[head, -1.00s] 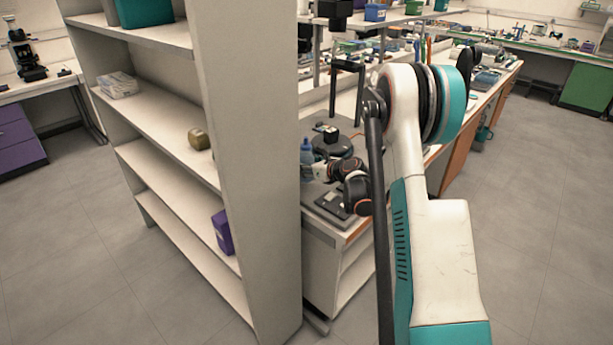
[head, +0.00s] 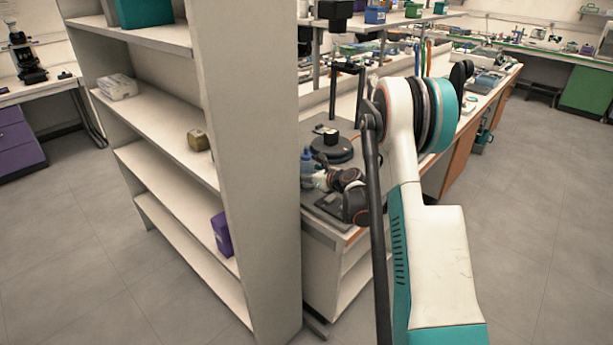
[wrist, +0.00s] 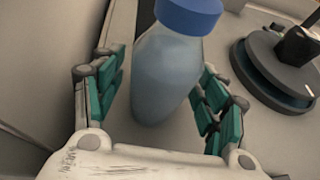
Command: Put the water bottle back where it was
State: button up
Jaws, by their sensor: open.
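The water bottle (wrist: 167,75) is translucent blue with a darker blue cap. In the wrist view it stands between the two teal-padded fingers of my gripper (wrist: 162,95), which are spread on either side. A gap shows on the right; on the left the finger is close, and I cannot tell if it touches. In the head view the bottle (head: 306,160) is on the bench (head: 345,233) just beyond the shelf's edge, partly hidden by the shelf and my wrist. The fingers are hard to make out there.
A tall shelf (head: 250,200) stands close on the left of the bottle. A round dark stand (head: 332,150) is behind it; its base (wrist: 275,75) is at right in the wrist view. A flat dark device (head: 328,205) lies near the bench's front edge.

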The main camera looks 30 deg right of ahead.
jog(key=shift+r, duration=0.2)
jog(key=p+v, duration=0.4)
jog(key=v, duration=0.8)
jog(key=shift+r, duration=0.15)
